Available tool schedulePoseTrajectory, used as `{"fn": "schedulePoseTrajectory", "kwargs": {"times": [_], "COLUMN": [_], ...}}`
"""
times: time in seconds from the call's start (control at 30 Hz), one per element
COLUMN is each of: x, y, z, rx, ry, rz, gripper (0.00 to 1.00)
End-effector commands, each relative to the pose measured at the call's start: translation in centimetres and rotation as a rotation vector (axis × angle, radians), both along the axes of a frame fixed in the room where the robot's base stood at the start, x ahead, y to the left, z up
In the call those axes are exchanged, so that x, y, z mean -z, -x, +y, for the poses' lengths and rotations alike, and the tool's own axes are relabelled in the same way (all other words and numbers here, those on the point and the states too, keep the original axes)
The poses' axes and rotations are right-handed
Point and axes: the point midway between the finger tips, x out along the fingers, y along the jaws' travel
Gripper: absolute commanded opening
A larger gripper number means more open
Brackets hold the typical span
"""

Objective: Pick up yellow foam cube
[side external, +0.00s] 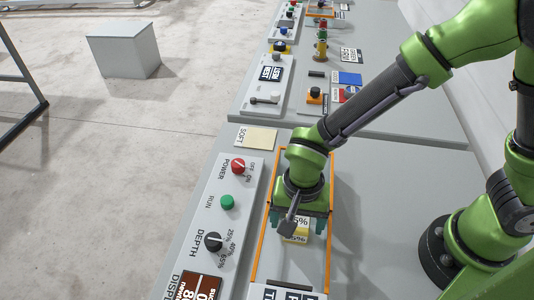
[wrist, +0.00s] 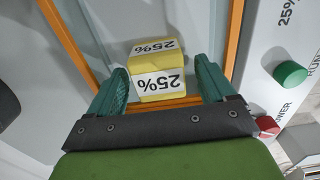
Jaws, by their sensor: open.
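The yellow foam cube (wrist: 155,73) has white "25%" labels on two visible faces. It lies inside an orange-edged frame (wrist: 233,35) on the grey surface. In the side external view the cube (side external: 298,238) shows below my gripper, partly hidden by it. My gripper (wrist: 162,68) is open, with one green finger on each side of the cube in the wrist view. Narrow gaps show between cube and fingers. I cannot tell how far down the fingertips reach. In the side external view my gripper (side external: 299,224) points down over the frame.
Left of the frame is a panel with a red POWER button (side external: 238,167), green RUN button (side external: 227,202) and black DEPTH knob (side external: 212,242). A SOFT card (side external: 256,138) lies near its top. A black label plate (side external: 291,293) stands at the frame's near end.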

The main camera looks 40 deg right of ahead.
Motion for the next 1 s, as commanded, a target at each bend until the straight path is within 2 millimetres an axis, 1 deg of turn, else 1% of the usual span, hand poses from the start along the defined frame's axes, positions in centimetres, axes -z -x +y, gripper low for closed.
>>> {"fn": "schedulePoseTrajectory", "kwargs": {"times": [0.2, 0.47, 0.5, 0.57, 0.83, 1.0], "x": [0.07, 0.04, 0.04, 0.04, -0.02, -0.71], "y": [0.01, 0.01, 0.01, 0.01, 0.04, 0.52], "z": [0.0, 0.01, 0.01, 0.01, 0.05, 0.6], "rx": [0.0, 0.0, -0.001, -0.001, -0.001, -0.004], "ry": [0.0, 0.0, 0.0, 0.0, -0.001, -0.001], "rz": [0.0, 0.0, 0.0, 0.0, -0.001, -0.001], "gripper": [0.83, 0.43, 0.37, 0.29, 0.29, 0.29]}}
